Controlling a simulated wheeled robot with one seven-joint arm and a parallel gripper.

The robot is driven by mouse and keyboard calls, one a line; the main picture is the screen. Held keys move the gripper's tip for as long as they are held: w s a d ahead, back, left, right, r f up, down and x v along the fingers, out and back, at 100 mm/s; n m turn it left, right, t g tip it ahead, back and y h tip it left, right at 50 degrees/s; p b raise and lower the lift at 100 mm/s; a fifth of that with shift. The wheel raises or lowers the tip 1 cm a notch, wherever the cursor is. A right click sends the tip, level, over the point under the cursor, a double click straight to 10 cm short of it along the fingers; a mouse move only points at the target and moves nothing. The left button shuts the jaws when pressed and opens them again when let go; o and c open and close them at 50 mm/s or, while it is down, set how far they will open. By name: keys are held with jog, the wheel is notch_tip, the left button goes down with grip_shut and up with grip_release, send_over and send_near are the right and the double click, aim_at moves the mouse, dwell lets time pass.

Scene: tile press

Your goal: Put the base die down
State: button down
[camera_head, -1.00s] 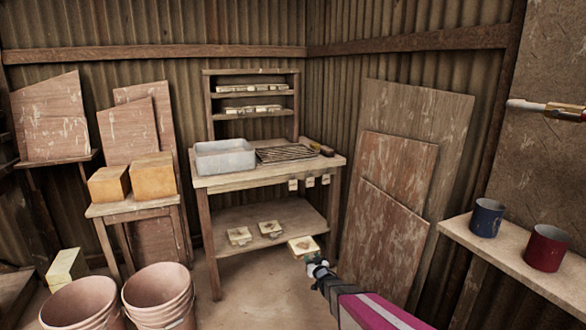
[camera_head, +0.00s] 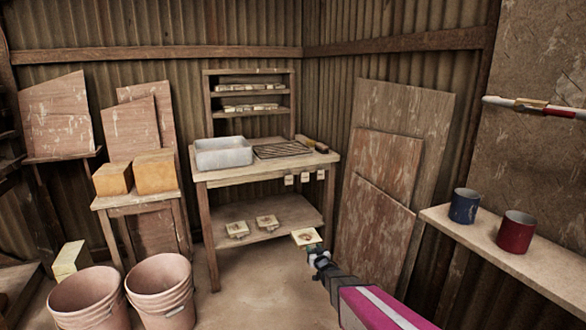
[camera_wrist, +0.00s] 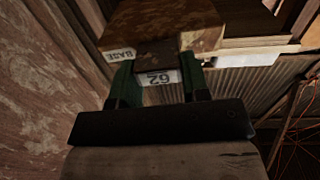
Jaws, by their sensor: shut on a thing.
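The base die (camera_head: 306,236) is a square cream block with a reddish-brown pattern on its top. In the head view it is held up in the air, in front of and right of the bench's lower shelf (camera_head: 268,222). In the wrist view the base die (camera_wrist: 160,28) shows a "BASE" label and a lower part marked "62". My gripper (camera_wrist: 157,76) is shut on that lower part, with a green finger on each side. In the head view my gripper (camera_head: 314,252) is small and partly hidden below the die.
The bench top (camera_head: 250,172) holds a grey tub (camera_head: 224,153) and a slatted rack (camera_head: 283,149). Leaning boards (camera_head: 383,200) stand to the right, buckets (camera_head: 160,290) at front left.

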jog(key=w+d+r+m+h, duration=0.1)
jog(key=w+d+r+h, duration=0.1)
jog(key=r, duration=0.9)
jog(key=w+d+r+m+h, duration=0.1)
jog(key=w+d+r, duration=0.15)
jog(key=r, duration=0.85)
jog(key=s+d+r, duration=0.1)
jog(key=s+r, duration=0.1)
jog(key=r, duration=0.8)
jog(key=s+d+r+m+h, duration=0.1)
jog(key=s+d+r, duration=0.1)
jog(key=r, duration=0.8)
jog(key=s+d+r+h, duration=0.1)
jog(key=s+d+r, duration=0.1)
jog(key=r, duration=0.8)
jog(key=shift+s+r+t, duration=0.3)
jog(key=shift+r+t, duration=0.1)
